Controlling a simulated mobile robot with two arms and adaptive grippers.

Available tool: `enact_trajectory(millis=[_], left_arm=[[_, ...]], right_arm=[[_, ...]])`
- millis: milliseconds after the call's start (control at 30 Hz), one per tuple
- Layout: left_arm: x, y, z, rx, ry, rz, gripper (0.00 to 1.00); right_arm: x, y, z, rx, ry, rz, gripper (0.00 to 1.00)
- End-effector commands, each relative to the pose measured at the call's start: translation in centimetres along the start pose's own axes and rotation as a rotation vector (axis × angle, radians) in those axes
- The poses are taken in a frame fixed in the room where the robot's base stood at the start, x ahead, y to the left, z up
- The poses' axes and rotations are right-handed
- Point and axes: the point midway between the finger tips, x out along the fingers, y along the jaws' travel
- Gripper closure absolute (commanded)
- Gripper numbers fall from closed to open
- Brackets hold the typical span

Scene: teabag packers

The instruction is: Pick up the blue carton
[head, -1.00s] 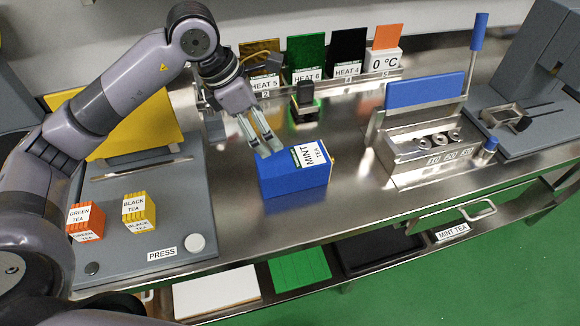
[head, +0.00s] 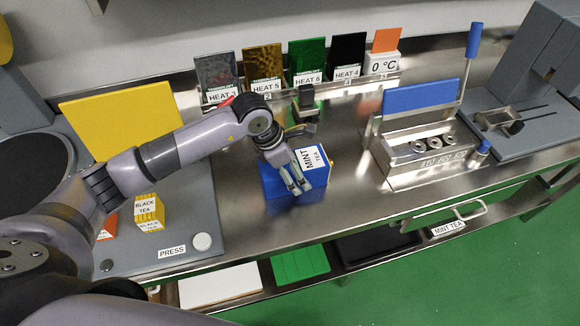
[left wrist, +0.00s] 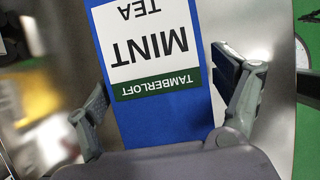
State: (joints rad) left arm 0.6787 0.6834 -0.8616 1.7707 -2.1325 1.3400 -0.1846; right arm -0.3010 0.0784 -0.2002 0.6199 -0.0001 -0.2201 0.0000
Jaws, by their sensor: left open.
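The blue carton (head: 313,178) lies on the steel counter, with a white label reading MINT TEA. In the left wrist view the carton (left wrist: 160,118) fills the middle and its label reads upside down. My left gripper (head: 297,186) is over the carton in the head view and covers part of it. In the left wrist view the left gripper (left wrist: 165,95) is open, with one finger on each side of the carton. My right gripper is not in view.
A grey press with a yellow plate (head: 120,115) stands at the left, with a yellow black tea box (head: 149,210) on it. Labelled heat plates (head: 308,62) stand behind. A steel fixture with a blue plate (head: 421,96) is to the right. The counter right of the carton is clear.

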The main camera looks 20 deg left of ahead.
Motion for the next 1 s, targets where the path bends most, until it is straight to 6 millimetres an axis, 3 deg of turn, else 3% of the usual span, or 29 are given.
enact_trajectory(millis=[333, 1000], left_arm=[[1.03, -0.01, -0.04, 0.001, 0.0, 0.0, 0.13], [0.98, -0.01, -0.04, 0.001, 0.0, 0.0, 0.58]], right_arm=[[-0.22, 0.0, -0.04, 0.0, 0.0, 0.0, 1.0], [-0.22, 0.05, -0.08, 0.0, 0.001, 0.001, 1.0]])
